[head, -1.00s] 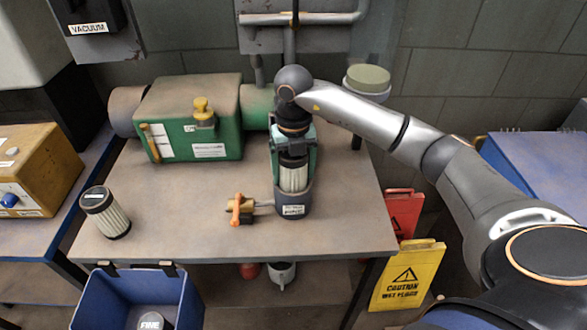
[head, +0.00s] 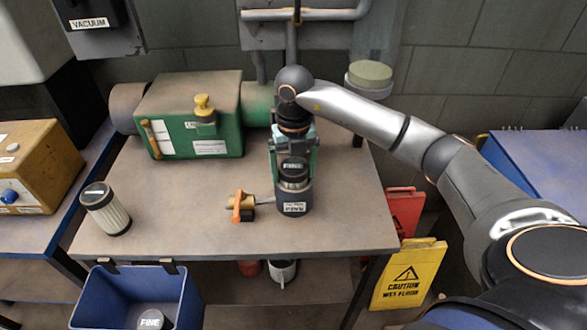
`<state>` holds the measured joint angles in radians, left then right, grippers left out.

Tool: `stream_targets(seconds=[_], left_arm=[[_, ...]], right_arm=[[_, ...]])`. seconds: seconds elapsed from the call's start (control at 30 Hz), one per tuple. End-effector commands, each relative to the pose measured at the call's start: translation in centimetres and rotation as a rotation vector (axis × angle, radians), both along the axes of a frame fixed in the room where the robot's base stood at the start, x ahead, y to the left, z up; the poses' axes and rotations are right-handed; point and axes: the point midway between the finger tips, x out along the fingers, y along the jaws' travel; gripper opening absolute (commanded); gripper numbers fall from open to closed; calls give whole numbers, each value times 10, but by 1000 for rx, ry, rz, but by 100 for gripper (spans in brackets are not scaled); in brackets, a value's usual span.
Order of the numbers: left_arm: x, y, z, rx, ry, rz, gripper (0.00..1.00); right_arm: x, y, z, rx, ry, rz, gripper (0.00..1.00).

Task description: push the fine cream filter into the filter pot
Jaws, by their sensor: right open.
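The filter pot (head: 294,207) is a dark cup with a white label, standing near the right front of the table. The fine filter (head: 292,169) is upright in it. Its black cap, lettered FINE, shows at the pot's mouth, and its cream pleats are hidden. My right gripper (head: 293,150) comes down from above and behind the cap, its greenish fingers apart on either side. It is open; I cannot tell whether it touches the cap. My left gripper is not in view.
Another cream filter with a dark cap (head: 106,210) stands at the table's left. A brass valve with an orange handle (head: 241,207) is just left of the pot. A green pump (head: 190,118) stands behind. A blue bin (head: 180,300) hangs in front, holding a FINE-marked cap.

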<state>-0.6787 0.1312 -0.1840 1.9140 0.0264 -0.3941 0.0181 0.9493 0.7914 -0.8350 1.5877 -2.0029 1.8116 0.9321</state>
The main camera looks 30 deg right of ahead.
Motion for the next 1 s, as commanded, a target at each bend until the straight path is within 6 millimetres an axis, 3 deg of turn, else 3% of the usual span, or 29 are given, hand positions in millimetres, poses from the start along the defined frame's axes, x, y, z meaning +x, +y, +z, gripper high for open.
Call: stream_targets(seconds=[0.27,0.37,0.8,1.0], left_arm=[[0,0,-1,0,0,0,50],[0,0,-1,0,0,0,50],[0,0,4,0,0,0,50],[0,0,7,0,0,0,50]], right_arm=[[-3,-3,0,-9,15,-5,100],[-2,-3,14,-8,9,-4,100],[-1,0,110,-5,-1,-1,100],[-2,1,125,-3,0,0,100]])
